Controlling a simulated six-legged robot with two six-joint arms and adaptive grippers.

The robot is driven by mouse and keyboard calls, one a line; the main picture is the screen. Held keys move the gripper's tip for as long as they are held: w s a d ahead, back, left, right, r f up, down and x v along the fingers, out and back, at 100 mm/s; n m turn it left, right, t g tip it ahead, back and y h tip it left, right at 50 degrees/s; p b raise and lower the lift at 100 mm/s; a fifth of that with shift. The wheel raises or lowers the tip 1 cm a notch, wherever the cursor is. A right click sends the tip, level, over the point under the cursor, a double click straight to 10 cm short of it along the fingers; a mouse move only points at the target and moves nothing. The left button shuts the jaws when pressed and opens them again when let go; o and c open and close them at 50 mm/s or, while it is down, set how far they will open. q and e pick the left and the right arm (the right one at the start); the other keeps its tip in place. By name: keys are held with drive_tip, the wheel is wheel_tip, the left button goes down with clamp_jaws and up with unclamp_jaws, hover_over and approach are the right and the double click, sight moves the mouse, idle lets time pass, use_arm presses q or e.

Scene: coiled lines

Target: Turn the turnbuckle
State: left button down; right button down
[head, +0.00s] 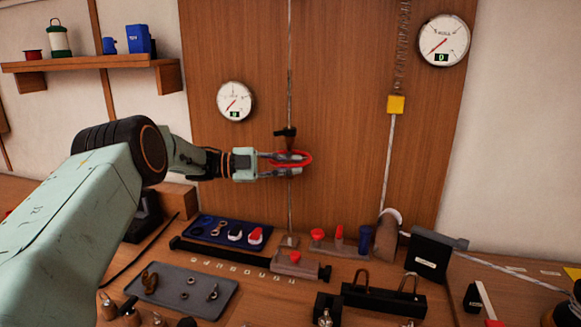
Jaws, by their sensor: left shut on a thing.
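The turnbuckle (293,157) hangs on a thin vertical line in front of the wooden panel, left of its middle. It shows as a red rounded part around my left gripper's fingers. My left gripper (290,164) comes in from the left and is shut on it; the fingers hide much of its body. A small black fitting (286,132) sits on the line just above the fingers. My right gripper is not in view.
A round gauge (235,101) is left of the line, another (444,40) at upper right. A yellow block (396,104) hangs under a spring. A blue tray (226,231) and a grey tray (182,288) lie on the crowded bench. A wooden shelf (90,63) is at upper left.

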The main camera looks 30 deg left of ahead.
use_arm(q)
drive_tip(key=shift+s+f, duration=0.1)
drive_tip(key=shift+f, duration=0.35)
drive_tip(key=c, duration=1.5)
unclamp_jaws()
drive_tip(key=shift+r, duration=0.1)
drive_tip(key=shift+o, duration=0.6)
drive_tip(key=shift+a, duration=0.1)
drive_tip(key=shift+r, duration=0.1)
drive_tip(key=v, duration=1.2)
drive_tip(key=shift+w+a, duration=0.1)
drive_tip(key=shift+w, duration=0.1)
drive_tip(key=shift+s, duration=0.15)
